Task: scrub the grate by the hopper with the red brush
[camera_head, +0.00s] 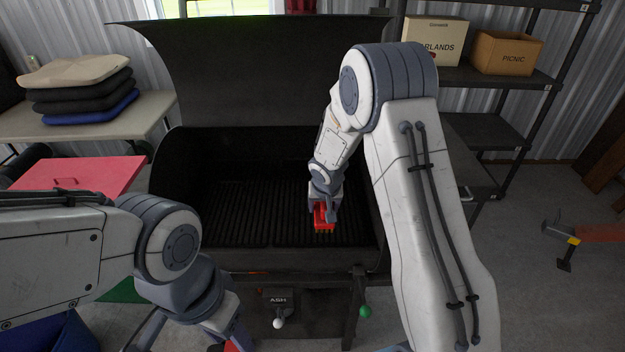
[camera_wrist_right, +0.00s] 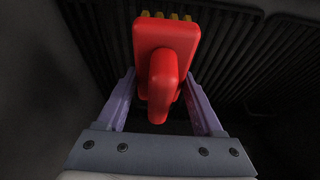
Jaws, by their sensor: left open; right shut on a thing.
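My right gripper (camera_head: 325,205) is shut on the red brush (camera_head: 323,217), inside the open grill. In the right wrist view the red brush (camera_wrist_right: 165,50) stands between the two fingers of my right gripper (camera_wrist_right: 155,105), its yellow bristles facing away. The dark ribbed grate (camera_head: 250,212) lies in the grill; the brush is over its right part, and I cannot tell if the bristles touch. The wrist view shows grate bars (camera_wrist_right: 115,45) behind the brush. A red lidded box (camera_head: 90,176), apparently the hopper, is at the grill's left. My left gripper (camera_head: 222,342) is open, low at the bottom edge, partly cut off.
The raised grill lid (camera_head: 250,65) stands behind the grate. A table (camera_head: 100,118) with stacked cushions (camera_head: 80,80) is at the left. Shelves (camera_head: 480,75) with boxes stand at the back right.

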